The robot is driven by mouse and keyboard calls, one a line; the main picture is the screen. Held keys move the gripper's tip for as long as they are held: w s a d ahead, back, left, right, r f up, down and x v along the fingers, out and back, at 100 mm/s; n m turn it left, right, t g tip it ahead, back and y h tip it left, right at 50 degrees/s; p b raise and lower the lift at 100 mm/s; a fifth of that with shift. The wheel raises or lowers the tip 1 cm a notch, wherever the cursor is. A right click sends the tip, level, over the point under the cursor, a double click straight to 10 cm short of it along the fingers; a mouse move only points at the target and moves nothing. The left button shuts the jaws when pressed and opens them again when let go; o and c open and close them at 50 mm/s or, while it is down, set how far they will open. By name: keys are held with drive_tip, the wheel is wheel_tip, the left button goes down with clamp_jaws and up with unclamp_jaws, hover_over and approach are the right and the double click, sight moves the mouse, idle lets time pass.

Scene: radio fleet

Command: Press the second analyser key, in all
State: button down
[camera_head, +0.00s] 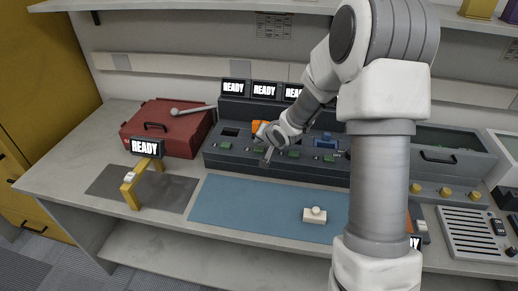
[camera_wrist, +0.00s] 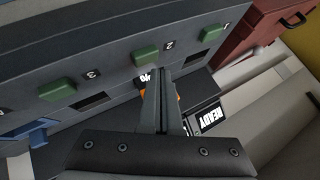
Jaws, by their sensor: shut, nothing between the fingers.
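The analyser console (camera_head: 222,163) stands at the back of the bench with a row of green keys. The first key (camera_head: 226,145) is at the left end, and it also shows in the wrist view (camera_wrist: 213,32). The second key (camera_head: 259,149) is just left of my gripper (camera_head: 268,157). In the wrist view the second key (camera_wrist: 146,55), by the label 2, is just beyond my gripper's fingertips (camera_wrist: 163,73) and slightly left. The third key (camera_wrist: 57,90) lies farther left there. My gripper is shut and empty. I cannot tell whether it touches the console.
Three READY screens (camera_head: 264,90) stand above the console. An orange item (camera_head: 257,127) is behind my gripper. A red case (camera_head: 165,128) is at left, near a yellow stand (camera_head: 130,190). A blue mat (camera_head: 250,205) bears a small white block (camera_head: 315,216).

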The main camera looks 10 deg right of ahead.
sight(260, 154)
drive_tip(key=shift+f, duration=0.1)
idle(0.7)
drive_tip(key=shift+f+b, duration=0.3)
drive_tip(key=shift+f, duration=0.05)
drive_tip(key=shift+f+b, duration=0.3)
drive_tip(key=shift+f, duration=0.2)
idle(0.6)
drive_tip(key=shift+r, duration=0.15)
drive_tip(key=shift+r+p, duration=0.8)
drive_tip(key=shift+p, duration=0.1)
wheel_tip(260, 154, up, 5)
drive_tip(key=p, duration=0.4)
drive_tip(key=shift+p, duration=0.35)
idle(0.4)
